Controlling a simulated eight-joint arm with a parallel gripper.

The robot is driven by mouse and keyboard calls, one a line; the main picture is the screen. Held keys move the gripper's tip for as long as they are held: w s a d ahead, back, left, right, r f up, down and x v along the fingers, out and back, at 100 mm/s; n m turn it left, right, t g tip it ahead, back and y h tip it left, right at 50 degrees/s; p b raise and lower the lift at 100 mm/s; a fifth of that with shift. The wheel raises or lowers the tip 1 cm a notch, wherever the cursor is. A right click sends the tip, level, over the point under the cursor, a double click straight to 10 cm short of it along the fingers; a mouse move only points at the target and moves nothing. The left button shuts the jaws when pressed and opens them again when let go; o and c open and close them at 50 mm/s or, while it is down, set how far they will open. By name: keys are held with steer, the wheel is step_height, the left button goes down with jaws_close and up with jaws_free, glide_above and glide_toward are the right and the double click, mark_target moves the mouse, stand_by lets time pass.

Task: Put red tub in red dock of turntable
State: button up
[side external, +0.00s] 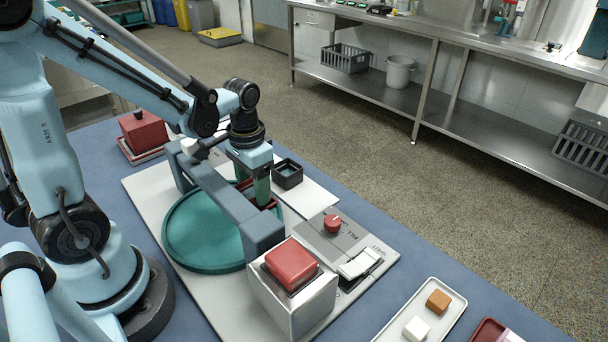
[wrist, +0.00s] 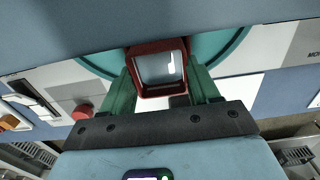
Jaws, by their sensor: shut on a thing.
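The red tub (wrist: 165,91) is a small square open cup with a red rim and a pale grey inside. In the wrist view it sits between the green fingers of my gripper (wrist: 162,80), which are shut on it. In the side view my gripper (side external: 252,184) points down at the right edge of the turntable (side external: 205,238), a green round tray, with the tub between its fingers. A grey-blue bridge hides part of both. I cannot tell whether the tub touches the turntable. I cannot make out the red dock.
The grey-blue bridge (side external: 225,205) spans the turntable close to my gripper. A black square holder (side external: 287,173) stands just right. A white box with a red button (side external: 291,265), a panel with a red knob (side external: 333,224) and a tray of cubes (side external: 425,312) lie nearer the front.

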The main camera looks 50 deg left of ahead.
steer(key=o, duration=1.1)
steer(key=shift+f, duration=0.1)
steer(key=shift+o, duration=0.2)
step_height(320, 180, up, 12)
steer(key=shift+s+d+f+t, duration=0.15)
steer(key=shift+d+f+t, duration=0.2)
steer(key=shift+d+t, duration=0.7)
steer(key=shift+s+d+f+t, duration=0.1)
steer(key=shift+d+f+t, duration=0.4)
steer(key=shift+t, duration=0.85)
steer(key=shift+s+d+f+t, duration=0.15)
steer(key=shift+d+f+t, duration=0.05)
steer(key=shift+d+t, duration=0.9)
steer(key=shift+a, duration=0.15)
